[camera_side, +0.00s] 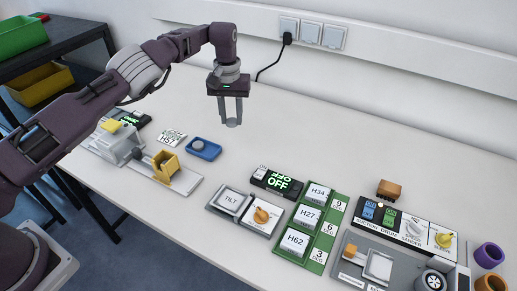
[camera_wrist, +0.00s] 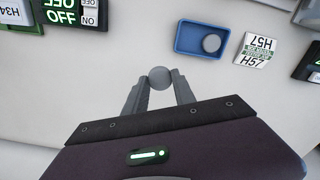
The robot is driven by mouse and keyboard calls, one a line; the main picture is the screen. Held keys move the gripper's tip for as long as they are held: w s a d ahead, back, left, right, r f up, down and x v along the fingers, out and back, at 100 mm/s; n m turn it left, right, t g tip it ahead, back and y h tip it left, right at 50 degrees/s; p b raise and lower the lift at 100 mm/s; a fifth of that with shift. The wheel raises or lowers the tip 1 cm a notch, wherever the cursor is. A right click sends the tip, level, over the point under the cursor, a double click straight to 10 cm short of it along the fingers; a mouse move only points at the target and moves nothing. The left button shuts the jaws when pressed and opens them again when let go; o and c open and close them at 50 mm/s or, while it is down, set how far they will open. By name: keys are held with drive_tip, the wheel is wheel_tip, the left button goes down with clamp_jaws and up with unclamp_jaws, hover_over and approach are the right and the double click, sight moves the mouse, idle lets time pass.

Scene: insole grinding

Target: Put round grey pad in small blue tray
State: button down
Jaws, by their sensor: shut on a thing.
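My gripper (camera_side: 232,121) is raised above the white table, to the right of and behind the small blue tray (camera_side: 213,155). In the wrist view its fingers are shut on a round grey pad (camera_wrist: 159,77), held at the fingertips. The small blue tray also shows in the wrist view (camera_wrist: 183,46), beyond the fingers and slightly right. Another round grey pad (camera_wrist: 211,43) lies inside the tray, at its right end in that view. It also shows in the side view (camera_side: 197,145). The held pad is clear of the tray.
An H57 label card (camera_side: 172,137) lies beside the tray. A grey fixture with a yellow holder (camera_side: 168,165) stands in front of it. A tilt panel (camera_side: 245,208), a green rack (camera_side: 311,228) and a sander panel (camera_side: 405,228) stand to the right. The table behind is clear.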

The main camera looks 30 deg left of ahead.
sight(234, 147)
wheel_tip(234, 147, down, 9)
drive_tip(key=shift+f, duration=0.1)
drive_tip(key=c, duration=1)
unclamp_jaws()
drive_tip(key=shift+f, duration=0.1)
drive_tip(key=shift+c, duration=0.2)
